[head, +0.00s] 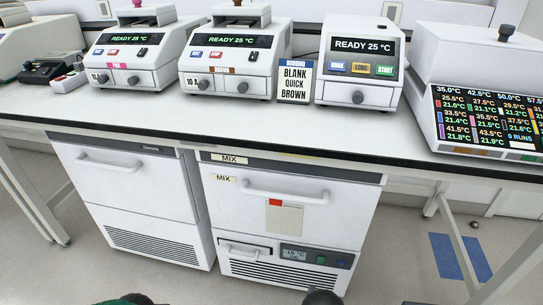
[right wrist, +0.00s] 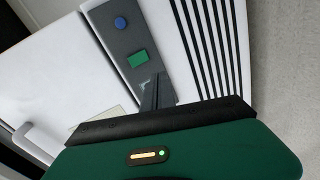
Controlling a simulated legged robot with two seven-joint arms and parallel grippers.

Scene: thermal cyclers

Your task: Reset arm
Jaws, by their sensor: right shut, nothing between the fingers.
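My right gripper (right wrist: 156,92) shows in the right wrist view with its two dark fingers together and nothing between them. It is in front of the white MIX unit, whose grey panel (right wrist: 128,35) with a blue and a green button lies behind the fingertips. A green and black piece of mine shows at the bottom left edge. No fingers of my left gripper are visible.
The white bench (head: 230,115) carries several thermal cyclers; one (head: 358,65) reads READY 25 °C. A sign (head: 295,82) reads BLANK QUICK BROWN. A temperature screen (head: 490,120) stands at right. A second white under-bench unit (head: 135,190) stands left. Floor at right has blue tape (head: 460,257).

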